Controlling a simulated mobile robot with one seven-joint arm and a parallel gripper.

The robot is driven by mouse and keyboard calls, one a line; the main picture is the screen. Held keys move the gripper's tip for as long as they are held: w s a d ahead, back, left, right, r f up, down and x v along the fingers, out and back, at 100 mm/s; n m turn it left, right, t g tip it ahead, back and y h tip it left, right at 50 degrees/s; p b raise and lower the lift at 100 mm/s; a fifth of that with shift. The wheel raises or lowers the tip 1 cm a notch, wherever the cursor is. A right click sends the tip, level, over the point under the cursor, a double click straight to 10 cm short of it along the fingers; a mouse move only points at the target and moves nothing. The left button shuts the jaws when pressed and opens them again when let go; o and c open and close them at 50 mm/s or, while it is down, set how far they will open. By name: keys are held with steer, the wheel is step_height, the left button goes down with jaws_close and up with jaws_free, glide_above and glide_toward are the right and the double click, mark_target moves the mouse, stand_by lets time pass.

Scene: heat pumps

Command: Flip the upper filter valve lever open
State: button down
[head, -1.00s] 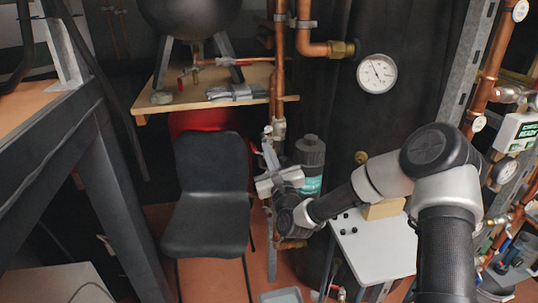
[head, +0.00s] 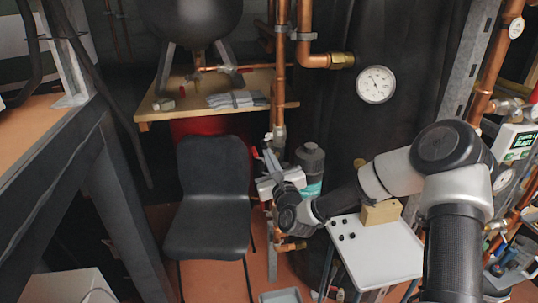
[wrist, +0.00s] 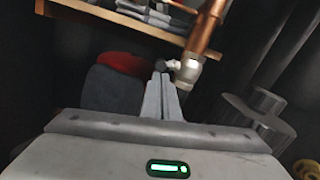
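The upper filter valve (head: 277,136) is a metal fitting on the vertical copper pipe, above and left of the filter canister (head: 311,157) with its grey cap and teal label. In the wrist view the valve (wrist: 189,70) shows as a silver fitting below the copper pipe, with a small round part on its left side. I cannot clearly make out its lever. My gripper (head: 271,159) is beside the pipe just below the valve. In the wrist view my gripper (wrist: 161,78) has its fingers together, tips close to the valve's left side. I cannot tell whether they touch it.
A black chair (head: 210,200) stands left of the pipe. A wooden shelf (head: 160,113) with grey cloths is behind. A white table (head: 392,255) with a small box (head: 381,212) is at right. A dial gauge (head: 376,84) is on the dark tank.

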step_height(320, 180, up, 4)
steer(key=g+p, duration=0.1)
steer(key=p, duration=0.4)
step_height(320, 180, up, 5)
steer(key=g+h+p, duration=0.3)
steer(key=g+p, duration=0.4)
steer(key=p, duration=0.9)
glide_above(265, 140)
steer(key=s, duration=0.3)
steer(key=shift+s+d, duration=0.1)
steer(key=shift+d, duration=0.3)
steer(key=shift+g, duration=0.3)
steer(key=shift+w+a+r, duration=0.25)
steer(key=shift+w+r, duration=0.35)
steer(key=shift+w, duration=0.25)
steer(key=shift+w+a+r, duration=0.2)
steer(key=shift+w+r, duration=0.35)
steer(key=shift+w, duration=0.25)
steer(key=shift+w+a+r, duration=0.1)
steer(key=shift+w+r, duration=0.25)
steer(key=shift+r, duration=0.35)
steer(key=s+d+f+b+v, duration=0.1)
steer(key=b+v, duration=0.1)
steer(key=v, duration=1.5)
steer(key=shift+f, duration=0.3)
